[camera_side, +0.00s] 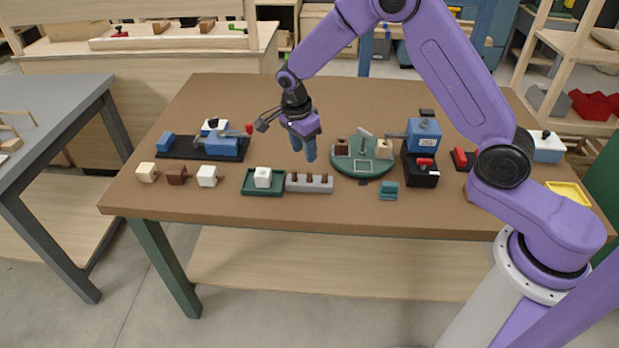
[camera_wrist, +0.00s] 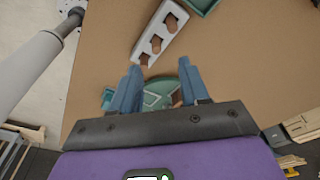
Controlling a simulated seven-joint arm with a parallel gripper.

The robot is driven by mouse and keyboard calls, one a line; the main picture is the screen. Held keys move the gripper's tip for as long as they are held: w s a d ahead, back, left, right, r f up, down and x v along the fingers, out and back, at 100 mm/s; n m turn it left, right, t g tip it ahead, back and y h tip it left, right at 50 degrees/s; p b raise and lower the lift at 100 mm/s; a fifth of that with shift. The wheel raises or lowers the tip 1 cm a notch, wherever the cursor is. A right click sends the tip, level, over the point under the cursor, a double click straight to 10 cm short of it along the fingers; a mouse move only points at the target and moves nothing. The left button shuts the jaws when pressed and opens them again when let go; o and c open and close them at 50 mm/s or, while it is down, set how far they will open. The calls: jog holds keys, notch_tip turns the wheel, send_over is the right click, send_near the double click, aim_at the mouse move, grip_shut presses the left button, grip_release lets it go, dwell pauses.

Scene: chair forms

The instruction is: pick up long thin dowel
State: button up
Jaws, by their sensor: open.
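A grey rack (camera_side: 296,186) stands near the front middle of the table with three brown pegs (camera_side: 309,179) in it. The rack also shows ahead of the fingers in the wrist view (camera_wrist: 151,30). The pegs look like short dowels from here; I cannot tell which one is the long thin dowel. My gripper (camera_side: 305,157) points down above the table, behind the rack and apart from it. In the wrist view, its blue fingers (camera_wrist: 160,66) are spread with nothing held between them.
A green tray (camera_side: 247,188) with a white block stands left of the rack. A round green fixture (camera_side: 362,169) stands to the right, with a blue and black machine (camera_side: 423,150) beyond. A black fixture (camera_side: 185,153) and small blocks (camera_side: 177,174) are left. Open table lies behind.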

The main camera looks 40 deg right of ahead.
aim_at(309, 171)
jog(key=shift+s+d+f, duration=0.1)
jog(key=shift+d+f, duration=0.1)
jog(key=shift+f, duration=1.05)
jog(key=shift+s+d+f, duration=0.1)
jog(key=shift+d+f, duration=0.05)
jog(key=shift+f, duration=1.1)
jog(key=shift+s+d+f, duration=0.1)
jog(key=shift+d+f, duration=0.1)
jog(key=shift+f, duration=1.05)
grip_shut()
